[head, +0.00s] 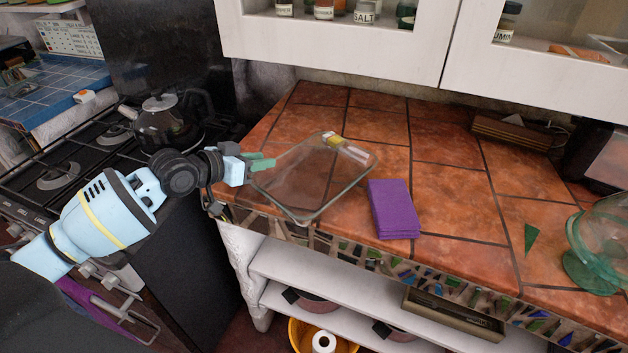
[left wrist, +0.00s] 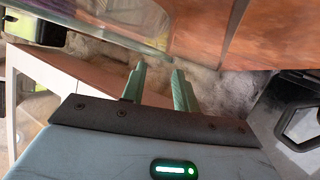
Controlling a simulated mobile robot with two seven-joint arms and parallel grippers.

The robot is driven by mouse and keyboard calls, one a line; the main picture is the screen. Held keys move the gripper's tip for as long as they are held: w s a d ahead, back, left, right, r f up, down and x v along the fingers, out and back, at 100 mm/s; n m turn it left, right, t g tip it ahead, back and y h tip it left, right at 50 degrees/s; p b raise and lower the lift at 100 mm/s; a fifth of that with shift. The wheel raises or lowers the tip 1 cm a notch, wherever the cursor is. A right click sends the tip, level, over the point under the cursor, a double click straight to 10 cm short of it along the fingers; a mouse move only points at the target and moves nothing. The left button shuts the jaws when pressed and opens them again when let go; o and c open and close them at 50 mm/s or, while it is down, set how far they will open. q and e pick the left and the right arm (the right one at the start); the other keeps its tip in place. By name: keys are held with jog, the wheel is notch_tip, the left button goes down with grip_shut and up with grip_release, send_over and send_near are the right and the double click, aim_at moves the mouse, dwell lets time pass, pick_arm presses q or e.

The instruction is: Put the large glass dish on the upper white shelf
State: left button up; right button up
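The large clear glass dish (head: 318,200) sits on the tiled counter near its front left edge. My left gripper (head: 262,162) is at the dish's left rim, its green fingers pointing at it. In the left wrist view the fingers (left wrist: 158,72) are apart with a gap between them, and the glass edge (left wrist: 120,38) shows just past their tips; I cannot tell whether they touch it. Below the counter is an upper white shelf board (head: 330,282), with another board beneath it. My right gripper is not in view.
A purple folded cloth (head: 393,209) lies right of the dish. A small yellow-and-white item (head: 345,147) shows at the dish's far end. A kettle (head: 167,122) stands on the stove at left. A tray (head: 452,313) occupies the upper shelf's right part. White wall cabinets (head: 340,45) hang above.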

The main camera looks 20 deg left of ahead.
aim_at(287, 154)
pick_arm(q)
jog(key=shift+x, duration=1.05)
jog(key=shift+w+d, duration=0.3)
jog(key=shift+w, duration=0.5)
jog(key=x, duration=0.4)
grip_shut()
jog(key=shift+w+r, duration=0.1)
jog(key=shift+r, duration=0.15)
